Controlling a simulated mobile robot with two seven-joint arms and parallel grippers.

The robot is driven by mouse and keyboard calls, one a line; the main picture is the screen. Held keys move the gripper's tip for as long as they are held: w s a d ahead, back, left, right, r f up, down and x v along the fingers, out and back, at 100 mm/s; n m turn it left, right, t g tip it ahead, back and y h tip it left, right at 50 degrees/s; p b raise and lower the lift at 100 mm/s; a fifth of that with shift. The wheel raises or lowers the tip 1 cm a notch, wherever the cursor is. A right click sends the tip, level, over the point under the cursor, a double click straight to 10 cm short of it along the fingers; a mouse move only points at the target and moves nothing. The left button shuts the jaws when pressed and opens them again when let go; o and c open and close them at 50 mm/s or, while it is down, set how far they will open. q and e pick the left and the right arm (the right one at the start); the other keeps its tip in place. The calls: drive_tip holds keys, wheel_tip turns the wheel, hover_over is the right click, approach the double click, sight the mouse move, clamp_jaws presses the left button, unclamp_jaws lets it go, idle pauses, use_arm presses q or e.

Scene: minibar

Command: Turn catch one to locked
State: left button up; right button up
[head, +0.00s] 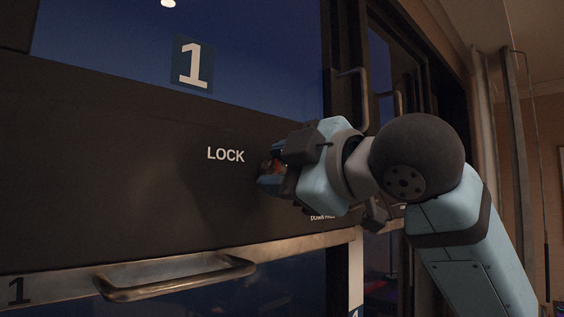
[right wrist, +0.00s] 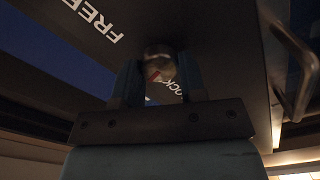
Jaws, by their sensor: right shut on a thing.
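Catch one is a small round metal knob (right wrist: 160,58) with a red mark, on a dark panel (head: 110,150). In the right wrist view it sits between the two blue fingers of my right gripper (right wrist: 158,80), which is shut on it. In the head view my right gripper (head: 271,178) reaches the panel from the right and hides most of the knob. The word LOCK (head: 226,155) is just left of the gripper. The word FREE (right wrist: 92,20) shows in the right wrist view. I cannot tell exactly where the red mark points. My left gripper is not in view.
A number 1 plate (head: 192,64) is on the glass above the panel. A metal bar handle (head: 175,278) sticks out below it. Upright door handles (head: 351,95) stand behind my right arm. A small label (head: 322,217) below the gripper is partly hidden.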

drive_tip(key=n+p, duration=0.2)
drive_tip(key=n, duration=0.3)
drive_tip(key=shift+f+n, duration=0.1)
drive_tip(key=shift+n, duration=0.3)
idle(0.4)
drive_tip(key=o, duration=0.9)
drive_tip(key=shift+o, duration=0.2)
